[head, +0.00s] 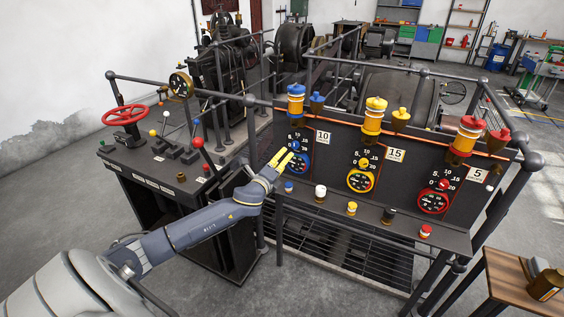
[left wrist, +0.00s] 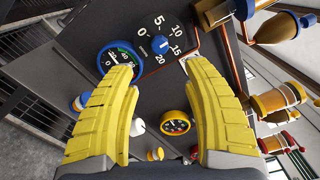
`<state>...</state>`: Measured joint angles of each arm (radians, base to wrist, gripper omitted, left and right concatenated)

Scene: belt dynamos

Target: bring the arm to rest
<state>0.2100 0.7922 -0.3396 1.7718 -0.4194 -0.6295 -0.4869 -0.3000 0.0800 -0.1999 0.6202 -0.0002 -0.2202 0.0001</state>
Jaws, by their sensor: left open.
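My left gripper (head: 283,158) has yellow fingers and is open, with nothing between them. In the head view it is in front of the left end of the dark panel (head: 336,152), beside the blue-rimmed gauge (head: 298,163). In the left wrist view the open fingers (left wrist: 160,75) frame the panel face, with the blue knob (left wrist: 160,44) and its number scale beyond the tips. The left finger overlaps the edge of the blue gauge (left wrist: 113,55). Whether a fingertip touches the panel cannot be told. My right gripper is not in view.
The panel also carries a yellow gauge (head: 360,181), a red gauge (head: 433,201) and coloured oilers along its top. A console with a red handwheel (head: 125,115) and levers stands left. A wooden table (head: 512,280) is at lower right. Grey floor lies open at lower middle.

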